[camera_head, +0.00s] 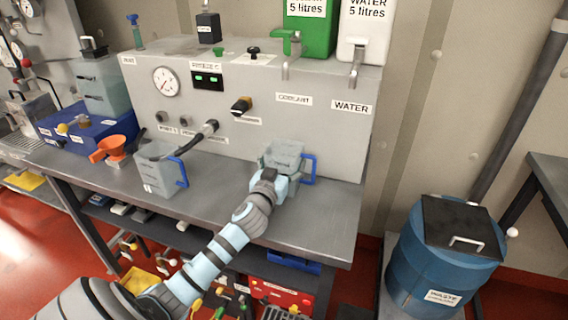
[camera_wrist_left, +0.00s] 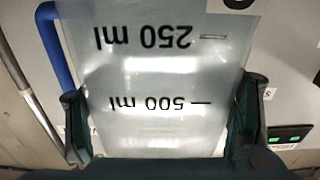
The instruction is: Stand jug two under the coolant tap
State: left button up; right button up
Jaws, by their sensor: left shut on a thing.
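A clear jug with a blue handle (camera_head: 309,168) is in my left gripper (camera_head: 268,180), close over the bench's right part, below the COOLANT label. I cannot tell whether its base touches the bench. In the left wrist view the jug (camera_wrist_left: 150,75) shows 250 ml and 500 ml marks, upside down, between the two fingers; its number is cut off. The coolant tap (camera_head: 290,66) hangs under the green 5 litre container (camera_head: 312,32), above the jug. Another clear jug (camera_head: 155,172) with a blue handle stands further left. My right gripper is not in view.
The water tap (camera_head: 356,70) hangs to the right under the white container (camera_head: 368,28). A black hose (camera_head: 198,137) reaches over the left jug. Bare bench top (camera_head: 335,195) lies right of the held jug. A blue waste drum (camera_head: 440,255) stands beyond.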

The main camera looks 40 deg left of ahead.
pick_arm(q)
jog(key=o, duration=1.2)
jog(key=shift+f, duration=0.1)
jog(key=shift+r, duration=0.2)
jog(key=shift+s+d+f, duration=0.1)
jog(key=shift+s+d, duration=0.05)
jog(key=shift+s, duration=0.15)
jog(key=v, duration=1.1)
jog(key=shift+s, duration=0.2)
